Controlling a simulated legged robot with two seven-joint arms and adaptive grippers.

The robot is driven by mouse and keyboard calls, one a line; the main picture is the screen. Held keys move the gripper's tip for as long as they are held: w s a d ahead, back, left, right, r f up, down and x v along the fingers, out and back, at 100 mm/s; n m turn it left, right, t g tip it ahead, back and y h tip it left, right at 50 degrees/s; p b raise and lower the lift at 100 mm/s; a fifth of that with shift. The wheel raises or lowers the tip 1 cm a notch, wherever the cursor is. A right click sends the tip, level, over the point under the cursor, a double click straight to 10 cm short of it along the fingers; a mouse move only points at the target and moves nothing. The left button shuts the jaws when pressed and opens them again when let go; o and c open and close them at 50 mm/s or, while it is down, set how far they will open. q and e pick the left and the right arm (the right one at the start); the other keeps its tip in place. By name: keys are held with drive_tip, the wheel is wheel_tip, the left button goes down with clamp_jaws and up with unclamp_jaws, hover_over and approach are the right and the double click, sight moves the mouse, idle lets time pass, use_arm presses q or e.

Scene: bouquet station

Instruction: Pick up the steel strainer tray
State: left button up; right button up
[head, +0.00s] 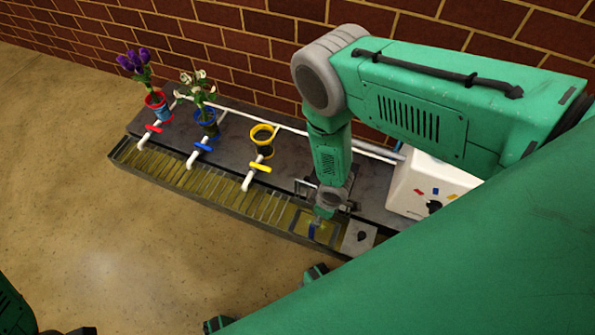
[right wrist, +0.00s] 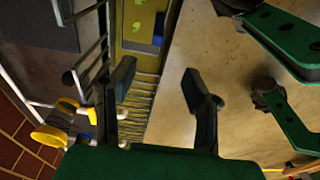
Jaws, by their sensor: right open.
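The steel strainer tray (head: 328,241) appears as a thin-rimmed rectangular frame in the right end of the long trough (head: 200,190). A small blue item shows at it. In the right wrist view the tray (right wrist: 140,46) is at the top, beyond the fingertips, with the blue item at its right side. My right gripper (right wrist: 158,85) is open with nothing between its fingers. In the head view my right gripper (head: 326,203) is low over the trough's right end, partly covering the tray. Contact cannot be told.
Red (head: 158,106), blue (head: 207,124) and yellow (head: 262,140) pots stand along the bench, the first two with flowers. White pipes with coloured valves reach over the slatted trough. A white box (head: 420,186) stands right of my arm. A brick wall is behind; open floor lies in front.

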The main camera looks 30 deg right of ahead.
sight(312, 227)
drive_tip(key=f+b, duration=0.1)
drive_tip(key=f, duration=0.2)
drive_tip(key=f+b, duration=0.1)
drive_tip(key=f, duration=0.1)
drive_tip(key=w+f+b, duration=0.1)
drive_tip(key=f+b, duration=0.1)
drive_tip(key=f, duration=0.1)
drive_tip(key=shift+a+f, duration=0.35)
drive_tip(key=f+b, duration=0.2)
drive_tip(key=f, duration=0.1)
drive_tip(key=f+b, duration=0.1)
drive_tip(key=f, duration=0.1)
drive_tip(key=shift+w+a+f, duration=0.1)
drive_tip(key=shift+w+a, duration=0.05)
drive_tip(key=shift+w, duration=0.15)
clamp_jaws()
